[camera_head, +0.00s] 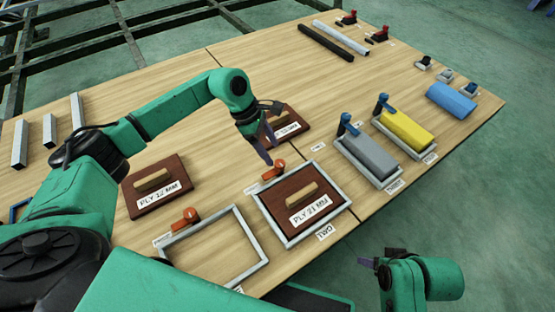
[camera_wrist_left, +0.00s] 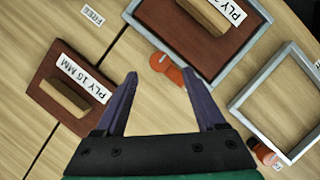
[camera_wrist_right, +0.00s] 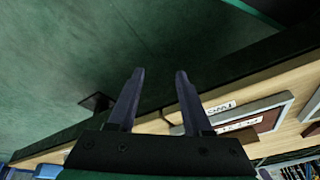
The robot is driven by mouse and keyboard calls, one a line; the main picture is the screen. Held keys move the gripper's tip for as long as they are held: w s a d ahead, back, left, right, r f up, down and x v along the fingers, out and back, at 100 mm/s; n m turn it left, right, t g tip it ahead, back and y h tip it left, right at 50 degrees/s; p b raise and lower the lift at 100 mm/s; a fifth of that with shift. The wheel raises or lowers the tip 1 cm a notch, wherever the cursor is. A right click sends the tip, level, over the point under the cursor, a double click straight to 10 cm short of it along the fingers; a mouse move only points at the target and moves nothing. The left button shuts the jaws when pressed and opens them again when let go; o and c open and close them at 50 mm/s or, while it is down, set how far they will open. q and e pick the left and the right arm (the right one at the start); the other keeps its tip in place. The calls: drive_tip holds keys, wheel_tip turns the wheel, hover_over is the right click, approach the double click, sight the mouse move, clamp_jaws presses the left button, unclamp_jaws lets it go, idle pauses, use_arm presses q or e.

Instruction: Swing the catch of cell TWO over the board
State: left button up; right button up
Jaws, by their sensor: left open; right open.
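Cell TWO is a grey frame (camera_head: 336,175) with a brown board (camera_head: 274,197) lying inside it, labelled PLY 21 MM, with a wooden grip block. Its orange-red catch (camera_head: 273,170) sits outside the frame's far-left edge, roughly along that edge and not over the board. In the left wrist view the catch (camera_wrist_left: 167,68) shows between the finger lines, beside the frame. My left gripper (camera_head: 267,144) is open and empty, above and just beyond the catch, fingers pointing down. My right gripper (camera_head: 367,263) is open and empty, off the table's near edge.
An empty frame (camera_head: 262,240) with its own catch (camera_head: 185,217) lies left of cell TWO. The PLY 12 MM board (camera_head: 134,198) and another board (camera_head: 297,137) lie nearby. Grey and yellow blocks (camera_head: 405,134) in trays with blue levers stand to the right.

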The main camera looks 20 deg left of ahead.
sight(279, 163)
use_arm(q)
drive_tip(key=x, duration=0.5)
drive_tip(key=shift+d+f+b, duration=0.15)
drive_tip(key=shift+f+b, duration=0.15)
drive_tip(key=shift+b, duration=0.1)
clamp_jaws()
use_arm(e)
drive_tip(key=w+a+f, duration=0.1)
drive_tip(key=w+a+f+t+y, duration=0.1)
drive_tip(key=shift+a, duration=0.35)
drive_tip(key=shift+s, duration=0.15)
